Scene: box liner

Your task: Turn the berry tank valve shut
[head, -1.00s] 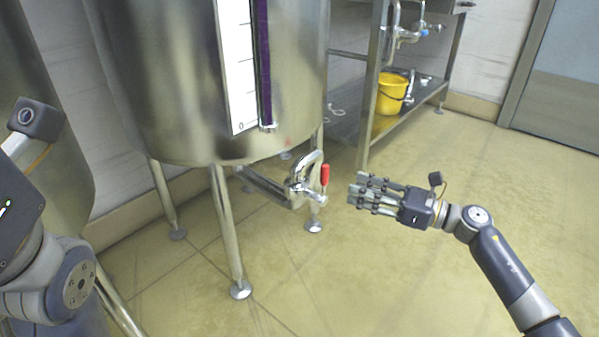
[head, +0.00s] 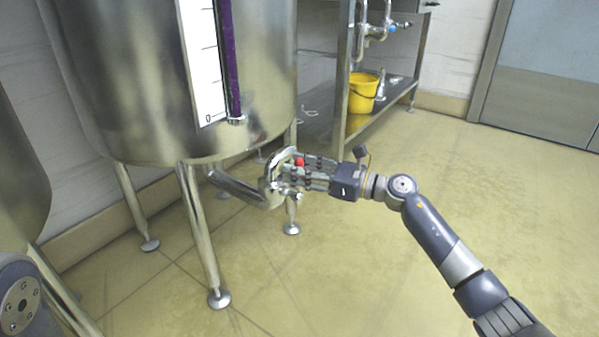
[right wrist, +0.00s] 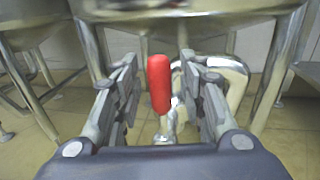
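The steel tank (head: 150,80) stands on legs, with a dark purple level strip on a white scale. A pipe with a metal valve (head: 272,182) comes out below it. The valve's red handle (right wrist: 159,84) points upright in the right wrist view, between the two fingers of my right gripper (right wrist: 160,95). A gap shows on both sides of the handle, so the gripper is open around it. In the head view my right gripper (head: 303,172) reaches the valve from the right and covers most of the red handle (head: 299,162). My left gripper is out of view.
A steel rack (head: 347,125) stands behind, with a yellow bucket (head: 363,92) on its lower shelf. Tank legs (head: 200,240) stand to the left of the valve. The tiled floor at the right is clear.

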